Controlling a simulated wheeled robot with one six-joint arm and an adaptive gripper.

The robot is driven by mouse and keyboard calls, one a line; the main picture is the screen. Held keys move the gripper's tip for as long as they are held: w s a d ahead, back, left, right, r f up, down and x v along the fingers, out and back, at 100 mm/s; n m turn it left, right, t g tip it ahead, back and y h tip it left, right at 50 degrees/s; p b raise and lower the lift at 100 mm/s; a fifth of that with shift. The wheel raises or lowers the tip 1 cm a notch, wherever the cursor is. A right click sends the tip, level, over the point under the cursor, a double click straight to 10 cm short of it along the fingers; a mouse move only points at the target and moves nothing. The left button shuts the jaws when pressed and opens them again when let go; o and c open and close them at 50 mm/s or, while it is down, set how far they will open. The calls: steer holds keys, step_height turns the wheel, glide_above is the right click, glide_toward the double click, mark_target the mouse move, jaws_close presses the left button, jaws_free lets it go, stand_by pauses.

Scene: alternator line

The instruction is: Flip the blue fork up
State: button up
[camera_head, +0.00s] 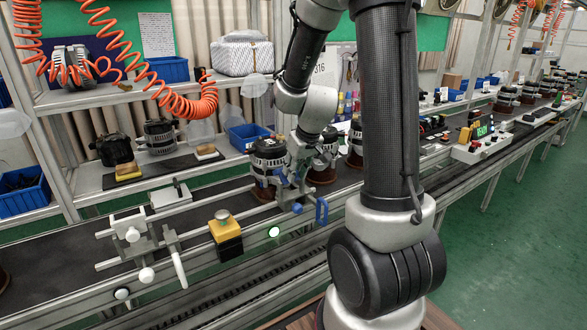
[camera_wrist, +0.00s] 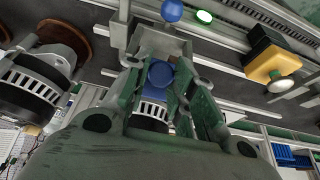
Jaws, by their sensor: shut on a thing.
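My gripper (camera_head: 297,172) reaches down to the fixture on the line, beside a black and silver alternator (camera_head: 268,160). In the wrist view its green-grey fingers (camera_wrist: 163,100) are closed around a blue piece (camera_wrist: 159,76), which I take to be part of the blue fork. The fingers hide much of this piece, so its full tilt cannot be told. A separate blue round knob (camera_wrist: 172,10) shows beyond the grey bracket in the wrist view. In the head view, a blue upright part (camera_head: 321,211) stands just right of and below the gripper.
A yellow and black button box (camera_head: 226,236) stands to the left on the front rail, with a lit green button (camera_head: 274,232) nearby. A grey clamp fixture (camera_head: 132,232) is farther left. More alternators stand close behind the gripper. The belt left of the alternator is mostly clear.

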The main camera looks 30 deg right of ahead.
steer(key=shift+s+f, duration=0.1)
steer(key=o, duration=1)
steer(key=shift+o, duration=0.2)
steer(key=v, duration=1.2)
